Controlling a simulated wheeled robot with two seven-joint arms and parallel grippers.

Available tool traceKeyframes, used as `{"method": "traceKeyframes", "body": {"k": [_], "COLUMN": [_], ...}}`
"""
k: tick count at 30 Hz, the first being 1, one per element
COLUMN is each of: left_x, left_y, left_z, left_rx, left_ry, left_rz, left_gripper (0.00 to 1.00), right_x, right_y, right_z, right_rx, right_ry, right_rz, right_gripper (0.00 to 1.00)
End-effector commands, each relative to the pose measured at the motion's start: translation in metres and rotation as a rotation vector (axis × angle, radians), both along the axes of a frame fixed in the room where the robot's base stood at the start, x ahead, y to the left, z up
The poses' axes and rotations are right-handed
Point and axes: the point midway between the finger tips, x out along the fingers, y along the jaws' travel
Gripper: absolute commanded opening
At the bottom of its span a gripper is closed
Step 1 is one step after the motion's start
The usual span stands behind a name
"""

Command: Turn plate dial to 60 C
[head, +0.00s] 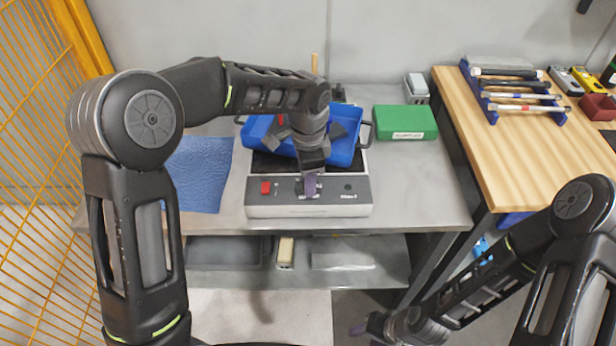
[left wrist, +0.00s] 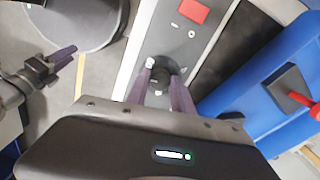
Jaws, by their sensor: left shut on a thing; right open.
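My left gripper (head: 309,192) reaches down to the panel's middle. In the left wrist view its purple fingers (left wrist: 162,85) are shut around the dark dial (left wrist: 160,76). The dial's marks are too small or hidden to read. My right gripper (head: 366,328) is low at the front, apart from the bench; it shows open in the left wrist view (left wrist: 68,62).
A blue tray (head: 345,150) sits over the dark plate top, behind my left gripper. A blue cloth (head: 200,174) lies left of the hot plate. A green box (head: 405,122) stands at right. A wooden bench (head: 500,150) with tools is further right. Bare bench lies right of the hot plate.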

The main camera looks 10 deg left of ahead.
Motion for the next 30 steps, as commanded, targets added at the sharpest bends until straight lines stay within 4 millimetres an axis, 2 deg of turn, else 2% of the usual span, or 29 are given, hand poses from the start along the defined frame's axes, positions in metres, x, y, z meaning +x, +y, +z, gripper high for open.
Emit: {"method": "traceKeyframes", "body": {"k": [18, 30], "left_x": [0.0, 0.0], "left_y": [0.0, 0.0], "left_z": [0.0, -0.001], "left_rx": [-0.001, 0.0], "left_ry": [0.001, 0.001], "left_rz": [-0.554, -0.719], "left_gripper": [0.0, 0.0], "right_x": [0.0, 0.0], "right_y": [0.0, 0.0], "right_z": [0.016, 0.02], "right_rx": [0.0, 0.0], "right_ry": [0.001, 0.001], "right_rz": [0.0, 0.0], "right_gripper": [0.46, 0.46]}}
